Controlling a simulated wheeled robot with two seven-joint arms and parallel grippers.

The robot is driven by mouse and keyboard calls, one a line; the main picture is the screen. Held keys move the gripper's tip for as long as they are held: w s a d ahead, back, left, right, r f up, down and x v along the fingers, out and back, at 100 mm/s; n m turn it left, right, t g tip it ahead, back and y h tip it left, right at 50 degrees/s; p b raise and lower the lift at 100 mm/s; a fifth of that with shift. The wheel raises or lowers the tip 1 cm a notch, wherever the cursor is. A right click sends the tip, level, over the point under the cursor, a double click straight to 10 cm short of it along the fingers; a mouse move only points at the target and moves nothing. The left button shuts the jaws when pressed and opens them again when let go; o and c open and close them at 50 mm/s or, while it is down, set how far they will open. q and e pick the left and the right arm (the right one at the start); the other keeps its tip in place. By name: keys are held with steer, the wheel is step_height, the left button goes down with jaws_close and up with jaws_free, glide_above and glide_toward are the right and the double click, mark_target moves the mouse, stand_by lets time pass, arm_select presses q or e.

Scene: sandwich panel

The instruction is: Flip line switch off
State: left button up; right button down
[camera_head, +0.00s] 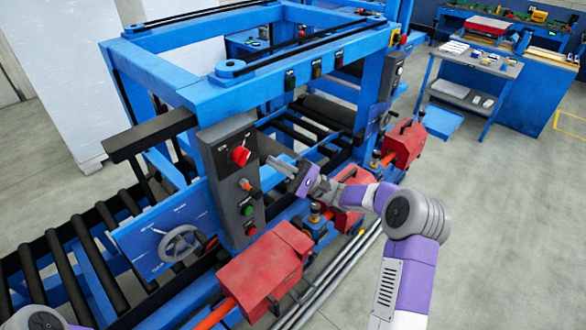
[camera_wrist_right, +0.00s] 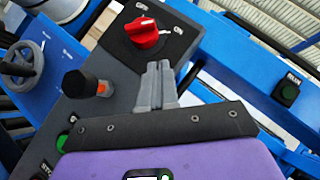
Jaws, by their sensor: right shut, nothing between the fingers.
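The line switch is a red rotary knob (camera_head: 241,155) at the top of a grey control panel (camera_head: 212,143). In the right wrist view, the red knob (camera_wrist_right: 147,33) sits on a black round base between printed OFF and ON labels. I cannot tell for sure which label it points to. My right gripper (camera_head: 270,160) is to the right of the knob in the head view, shut and empty. In the wrist view, its fingertips (camera_wrist_right: 159,66) are just below the knob and look apart from it. My left gripper is not in view.
A handwheel (camera_head: 180,243) stands left of the panel. Blue frame beams (camera_head: 290,65) rise around the panel, and red boxes (camera_head: 265,270) lie below it. Open floor (camera_head: 500,220) is at right.

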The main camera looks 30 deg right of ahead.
mark_target(242, 156)
steer(key=a+r+p, duration=0.1)
steer(key=a+r, duration=0.2)
steer(key=shift+s+a+r, duration=0.1)
steer(key=shift+a+r, duration=0.2)
steer(key=shift+a, duration=0.1)
